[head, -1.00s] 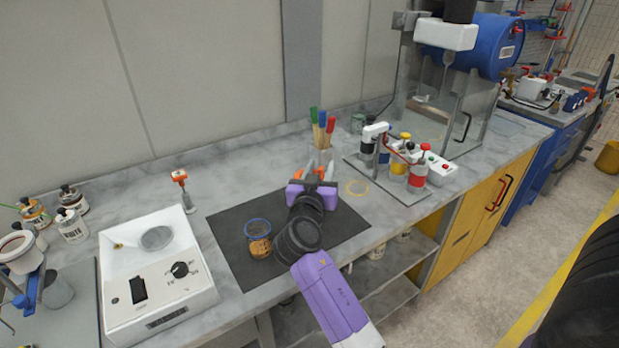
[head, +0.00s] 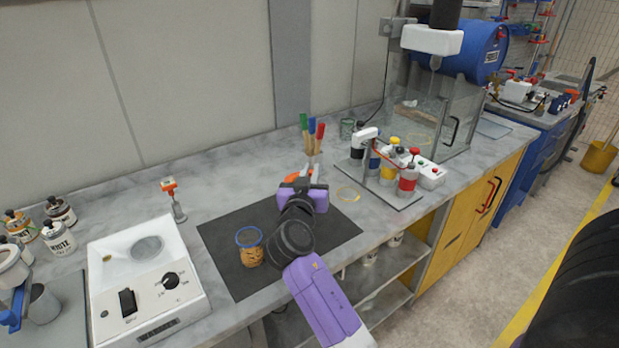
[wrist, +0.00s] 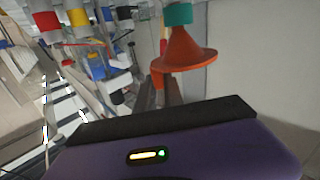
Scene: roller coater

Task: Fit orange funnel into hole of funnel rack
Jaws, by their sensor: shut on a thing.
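The orange funnel (wrist: 182,51) shows in the wrist view as a wide cone with a flat tab, at the fingertips of my gripper (wrist: 160,92). My gripper is shut on it. In the head view my gripper (head: 308,174) is over the back right part of the dark mat, with small orange parts of the funnel (head: 292,178) showing beside the fingers. The funnel's height above the bench is hard to tell. A teal piece (wrist: 178,14) adjoins the funnel's narrow end in the picture; I cannot tell whether they touch. I cannot clearly make out the funnel rack or its hole.
Brushes with coloured handles (head: 313,133) stand just behind my gripper. A rack of capped bottles (head: 390,175) is to the right, near a glass-sided machine (head: 420,115). A blue-rimmed jar (head: 250,247) stands on the mat (head: 222,243). A white scale (head: 147,280) is left.

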